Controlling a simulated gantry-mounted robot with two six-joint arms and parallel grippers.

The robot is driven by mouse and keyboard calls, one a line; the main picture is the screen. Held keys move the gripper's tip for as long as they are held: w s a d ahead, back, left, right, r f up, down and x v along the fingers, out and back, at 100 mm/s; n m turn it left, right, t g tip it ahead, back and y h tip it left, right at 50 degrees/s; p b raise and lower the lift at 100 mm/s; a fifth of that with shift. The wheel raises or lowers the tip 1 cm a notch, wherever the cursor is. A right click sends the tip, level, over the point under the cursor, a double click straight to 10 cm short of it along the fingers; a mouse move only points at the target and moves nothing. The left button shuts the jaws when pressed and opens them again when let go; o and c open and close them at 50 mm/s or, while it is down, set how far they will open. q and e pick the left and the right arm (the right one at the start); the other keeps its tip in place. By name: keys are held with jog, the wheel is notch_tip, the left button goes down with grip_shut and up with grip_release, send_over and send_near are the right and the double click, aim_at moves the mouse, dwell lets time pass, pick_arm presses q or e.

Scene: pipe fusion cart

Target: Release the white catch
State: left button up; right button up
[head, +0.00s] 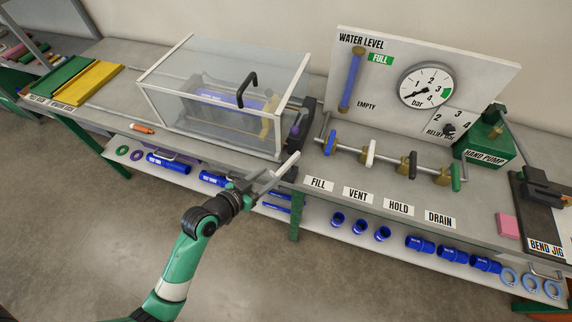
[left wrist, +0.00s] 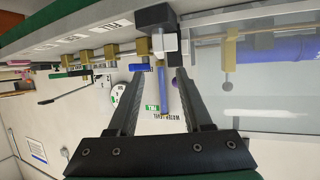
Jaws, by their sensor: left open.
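My left gripper (head: 282,166) is open and empty at the front right corner of the clear-walled box, its fingers pointing up and right. In the left wrist view its two dark fingers (left wrist: 161,72) stand apart. A small white block (left wrist: 164,43), which looks like the white catch, sits under a black block (left wrist: 155,16) just beyond and between the fingertips. I cannot tell whether a finger touches it. In the head view I cannot make out the catch. The clear box (head: 215,100) is closed, with a black handle (head: 248,92) and a blue pipe inside. My right gripper is not seen.
Right of the box runs a valve row with blue, white, black and green handles (head: 370,152). Behind it stands a gauge panel (head: 470,75). A green hand pump (head: 485,150) is at the right. A lower shelf (head: 345,240) holds blue fittings. The floor in front is clear.

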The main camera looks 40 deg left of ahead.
aim_at(287, 163)
pick_arm(q)
jog(key=b+x, duration=0.3)
jog(key=x, duration=0.7)
jog(key=shift+w+f, duration=0.1)
jog(key=shift+w, duration=0.25)
grip_shut()
